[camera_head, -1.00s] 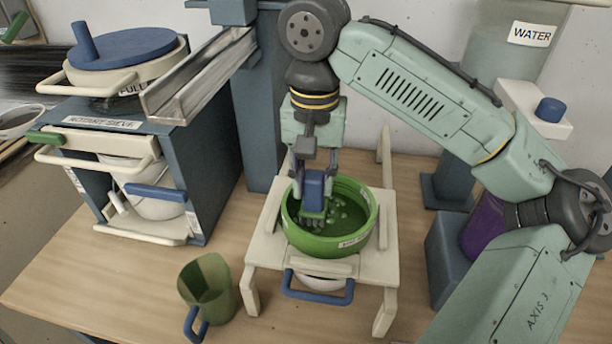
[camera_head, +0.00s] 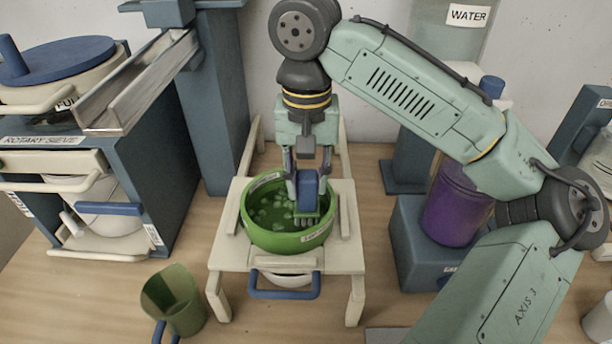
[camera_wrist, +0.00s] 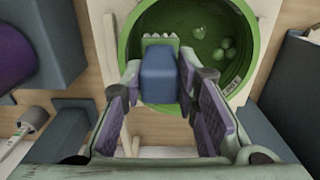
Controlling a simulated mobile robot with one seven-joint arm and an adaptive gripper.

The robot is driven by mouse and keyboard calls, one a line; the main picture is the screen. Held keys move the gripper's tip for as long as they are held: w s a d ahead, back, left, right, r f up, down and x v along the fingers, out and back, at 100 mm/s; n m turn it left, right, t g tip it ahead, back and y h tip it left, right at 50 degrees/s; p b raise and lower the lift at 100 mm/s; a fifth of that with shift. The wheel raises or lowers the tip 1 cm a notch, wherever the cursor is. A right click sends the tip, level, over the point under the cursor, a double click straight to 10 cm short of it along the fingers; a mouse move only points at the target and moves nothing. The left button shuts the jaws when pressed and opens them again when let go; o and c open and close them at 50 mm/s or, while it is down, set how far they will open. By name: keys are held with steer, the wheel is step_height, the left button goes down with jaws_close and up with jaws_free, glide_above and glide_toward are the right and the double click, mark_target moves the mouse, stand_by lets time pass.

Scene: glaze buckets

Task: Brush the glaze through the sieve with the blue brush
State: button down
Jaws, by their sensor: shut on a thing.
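My gripper (camera_head: 307,183) is shut on the blue brush (camera_head: 307,192) and holds it upright inside the green sieve (camera_head: 258,237). The brush's pale green bristles point down at the right part of the sieve, near its front wall. The sieve holds dark green glaze with several round lumps, mostly left of the brush. It rests on a cream stand (camera_head: 229,252) over a white bowl (camera_head: 287,279), which is mostly hidden. In the wrist view the blue brush block (camera_wrist: 159,74) sits between my finger pads, with the bristles over the glaze and lumps (camera_wrist: 222,45) to the right.
A green jug (camera_head: 176,301) stands front left of the stand. A rotary sieve cabinet (camera_head: 165,150) with a metal chute (camera_head: 135,85) is at left. A purple container (camera_head: 457,205) stands on a blue block at right. Blue columns rise behind.

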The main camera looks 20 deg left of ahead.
steer(key=shift+s+a+f, duration=0.1)
steer(key=shift+s+a, duration=0.1)
steer(key=shift+a, duration=0.8)
steer(key=shift+s+a, duration=0.15)
steer(key=shift+a, duration=0.8)
steer(key=shift+s+a+r, duration=0.1)
steer(key=shift+s+a, duration=0.2)
steer(key=shift+a, duration=0.4)
steer(key=shift+s+a+r, duration=0.1)
steer(key=shift+s+a, duration=0.15)
steer(key=shift+a, duration=0.45)
steer(key=shift+d, duration=0.15)
steer(key=shift+w+d+f, duration=0.1)
steer(key=shift+w+d, duration=0.3)
steer(key=shift+d, duration=0.3)
steer(key=shift+w+d+f, duration=0.1)
steer(key=shift+w+d, duration=0.25)
steer(key=shift+d, duration=0.35)
step_height(320, 180, up, 9)
